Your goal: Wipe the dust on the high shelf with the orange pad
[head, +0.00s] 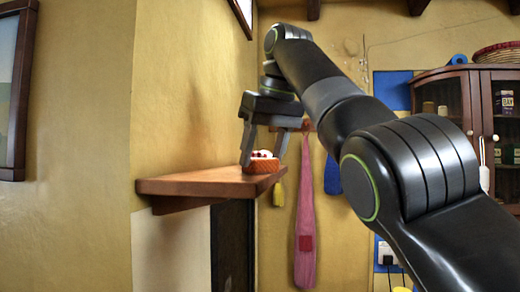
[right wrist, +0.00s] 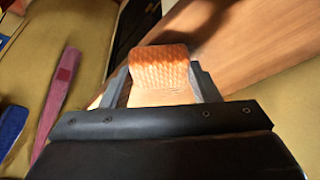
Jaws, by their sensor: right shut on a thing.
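The orange pad (right wrist: 160,68) has a woven-looking texture and sits between the two fingers of my right gripper (right wrist: 162,88), which is shut on it. In the head view the orange pad (head: 260,167) is low between the fingertips of my right gripper (head: 262,160), at the top of the high shelf (head: 190,184). Small white and red patches show just above its orange part; I cannot tell what they are. The brown wooden shelf (right wrist: 255,40) lies beyond the pad in the wrist view. I cannot make out dust on it. My left gripper is not in view.
The shelf juts from a yellow wall (head: 190,90). A pink cloth (head: 305,220) hangs beyond it, with yellow and blue items beside it. A wooden cabinet (head: 460,90) with a basket (head: 497,52) on top stands at the right. The shelf's left part looks clear.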

